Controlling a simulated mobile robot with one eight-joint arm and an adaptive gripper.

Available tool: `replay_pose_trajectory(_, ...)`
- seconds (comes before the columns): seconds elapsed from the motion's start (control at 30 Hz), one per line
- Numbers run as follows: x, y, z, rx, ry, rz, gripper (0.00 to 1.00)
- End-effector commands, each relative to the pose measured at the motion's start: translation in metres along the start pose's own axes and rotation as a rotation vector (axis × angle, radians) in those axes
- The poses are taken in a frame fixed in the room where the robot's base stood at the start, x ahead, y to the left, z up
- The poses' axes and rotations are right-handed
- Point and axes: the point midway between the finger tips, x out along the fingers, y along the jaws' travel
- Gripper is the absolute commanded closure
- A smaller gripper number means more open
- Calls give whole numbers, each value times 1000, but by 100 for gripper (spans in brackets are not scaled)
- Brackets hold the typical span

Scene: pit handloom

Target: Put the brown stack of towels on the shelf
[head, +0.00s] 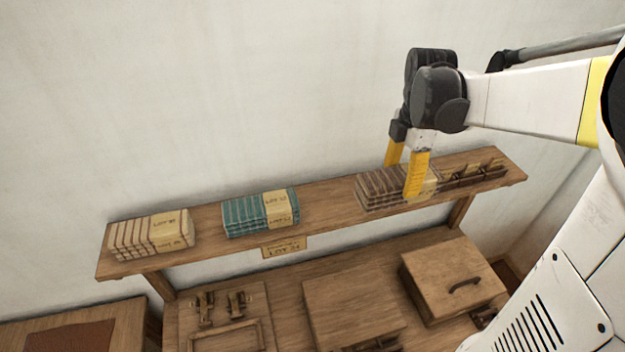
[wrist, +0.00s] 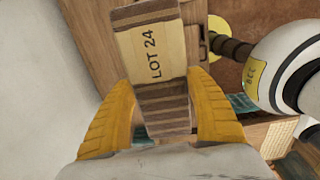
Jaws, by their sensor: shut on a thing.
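The brown striped towel stack (head: 378,190), with a cream band, is at the right part of the wooden shelf (head: 330,208). My gripper (head: 405,172) comes from above with its yellow fingers on either side of the stack, shut on it. In the wrist view the stack (wrist: 165,98) sits between both fingers (wrist: 165,120), and its band reads LOT 24. The stack looks level and at the shelf's surface; I cannot tell whether the shelf bears its weight. My near finger hides part of the band.
A cream striped stack (head: 150,235) and a teal stack (head: 260,212) lie on the shelf to the left. Dark wooden tools (head: 475,174) lie close on the right. A tag (head: 284,248) hangs on the shelf edge. Below stands a lidded box (head: 450,278).

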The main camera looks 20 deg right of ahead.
Motion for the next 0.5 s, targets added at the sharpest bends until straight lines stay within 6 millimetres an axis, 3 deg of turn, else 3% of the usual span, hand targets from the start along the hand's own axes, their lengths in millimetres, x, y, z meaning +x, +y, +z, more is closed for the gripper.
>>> replay_pose_trajectory(0.3, 46, 71, -30, -4, 0, 0, 73)
replay_pose_trajectory(0.5, 61, 93, -39, -2, 0, 0, 73)
